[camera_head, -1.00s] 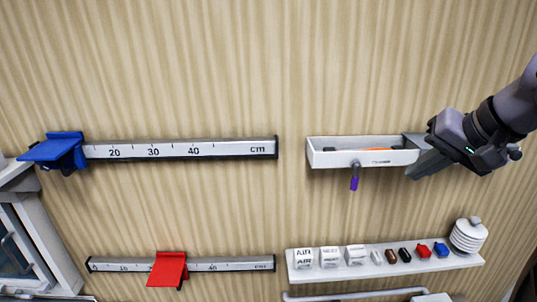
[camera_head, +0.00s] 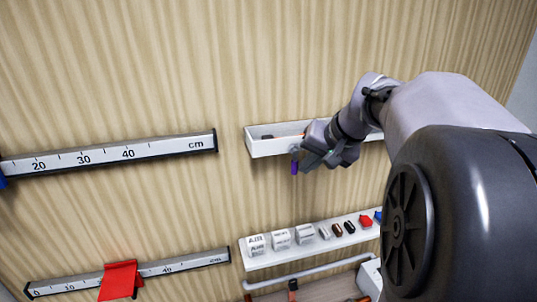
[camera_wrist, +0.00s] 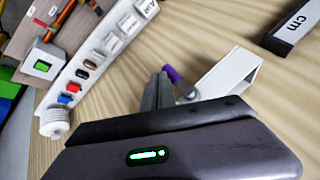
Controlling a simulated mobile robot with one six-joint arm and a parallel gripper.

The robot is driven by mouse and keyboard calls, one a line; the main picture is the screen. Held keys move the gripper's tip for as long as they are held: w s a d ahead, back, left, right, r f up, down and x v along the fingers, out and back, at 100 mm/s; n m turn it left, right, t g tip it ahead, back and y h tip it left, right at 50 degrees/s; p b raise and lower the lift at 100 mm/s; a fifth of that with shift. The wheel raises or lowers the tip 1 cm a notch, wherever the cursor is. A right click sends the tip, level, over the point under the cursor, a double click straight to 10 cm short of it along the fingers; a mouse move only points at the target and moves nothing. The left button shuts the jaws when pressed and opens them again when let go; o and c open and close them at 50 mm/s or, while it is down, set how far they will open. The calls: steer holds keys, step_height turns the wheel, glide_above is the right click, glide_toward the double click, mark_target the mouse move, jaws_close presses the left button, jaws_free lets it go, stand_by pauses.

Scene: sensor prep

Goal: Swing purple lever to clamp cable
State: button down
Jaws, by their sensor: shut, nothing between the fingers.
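The purple lever (camera_head: 294,163) hangs down from the front of a white wall tray (camera_head: 262,148) in the head view. In the wrist view the purple lever (camera_wrist: 173,74) shows just beyond my fingertips, beside the white tray (camera_wrist: 232,75). My gripper (camera_head: 300,157) is right at the lever, on its right side in the head view. In the wrist view my gripper (camera_wrist: 158,78) is shut and empty, its fingers close to the lever; I cannot tell whether they touch it. The cable is not clearly visible; a small orange bit shows inside the tray, partly hidden by my gripper.
Below is a white shelf (camera_head: 256,263) with labelled blocks and several small coloured parts. A ruler rail (camera_head: 110,154) is at left, and a lower rail carries a red slider (camera_head: 120,279). The wooden wall between the rail and the tray is clear.

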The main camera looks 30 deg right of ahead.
steer(key=shift+d, duration=0.1)
steer(key=shift+f+y, duration=0.15)
steer(key=shift+y, duration=0.15)
